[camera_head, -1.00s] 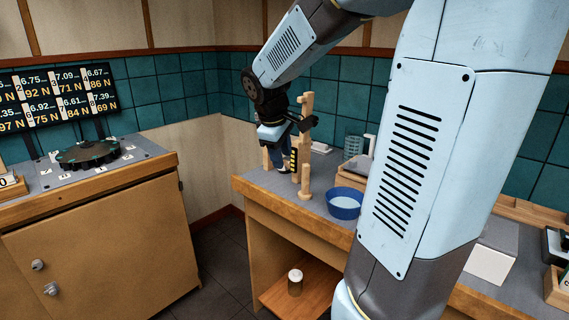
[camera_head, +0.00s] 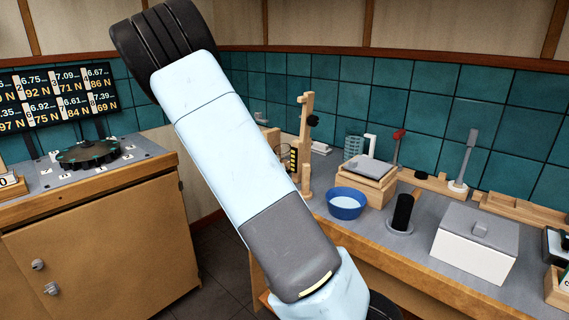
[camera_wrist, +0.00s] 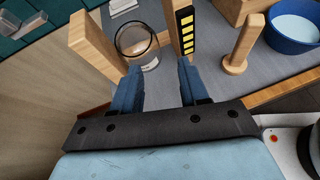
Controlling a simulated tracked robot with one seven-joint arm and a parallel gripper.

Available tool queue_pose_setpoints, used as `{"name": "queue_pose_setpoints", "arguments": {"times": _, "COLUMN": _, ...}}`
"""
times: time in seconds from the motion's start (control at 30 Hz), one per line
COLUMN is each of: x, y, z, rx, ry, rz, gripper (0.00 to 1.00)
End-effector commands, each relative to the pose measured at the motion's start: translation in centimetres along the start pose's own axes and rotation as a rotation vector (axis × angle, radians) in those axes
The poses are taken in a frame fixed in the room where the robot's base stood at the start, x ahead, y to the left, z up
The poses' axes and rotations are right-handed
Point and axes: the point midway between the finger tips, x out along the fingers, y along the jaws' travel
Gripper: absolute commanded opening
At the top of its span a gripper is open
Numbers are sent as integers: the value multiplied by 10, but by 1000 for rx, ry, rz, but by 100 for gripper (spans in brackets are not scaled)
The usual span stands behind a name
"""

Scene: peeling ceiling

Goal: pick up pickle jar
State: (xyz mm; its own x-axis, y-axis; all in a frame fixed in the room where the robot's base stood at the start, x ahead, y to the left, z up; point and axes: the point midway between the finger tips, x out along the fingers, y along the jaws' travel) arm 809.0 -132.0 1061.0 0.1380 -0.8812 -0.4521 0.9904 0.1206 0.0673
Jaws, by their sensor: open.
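My gripper (camera_wrist: 157,68) is open and empty in the wrist view, its two blue fingers apart over the counter's near edge. Beyond the fingertips is a round clear thing with a dark rim (camera_wrist: 137,36), between a wooden post (camera_wrist: 90,42) and a post with a yellow-marked black strip (camera_wrist: 186,30). I cannot tell whether it is a jar or a lens. No pickle jar can be made out for certain now. In the head view my arm covers the gripper and the lower shelf, where a small white-lidded jar showed earlier.
A blue bowl (camera_head: 346,204) stands on the counter beside a tall wooden post (camera_head: 306,140). A black cylinder (camera_head: 402,212) and a white lidded box (camera_head: 474,246) stand further right. A wooden cabinet (camera_head: 100,250) is at left, with dark floor between.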

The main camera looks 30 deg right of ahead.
Motion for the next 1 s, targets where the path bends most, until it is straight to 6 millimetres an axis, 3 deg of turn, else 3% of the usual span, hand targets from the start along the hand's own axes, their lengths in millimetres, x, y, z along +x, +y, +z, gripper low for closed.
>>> {"name": "queue_pose_setpoints", "arguments": {"times": 0.27, "x": 3, "y": 18, "z": -3, "rx": -90, "ry": -78, "rz": 21, "gripper": 44}}
{"name": "queue_pose_setpoints", "arguments": {"times": 0.7, "x": 71, "y": 20, "z": 2, "rx": -89, "ry": -78, "rz": 21, "gripper": 44}}
{"name": "queue_pose_setpoints", "arguments": {"times": 1.0, "x": 91, "y": 20, "z": 3, "rx": -89, "ry": -77, "rz": 20, "gripper": 44}}
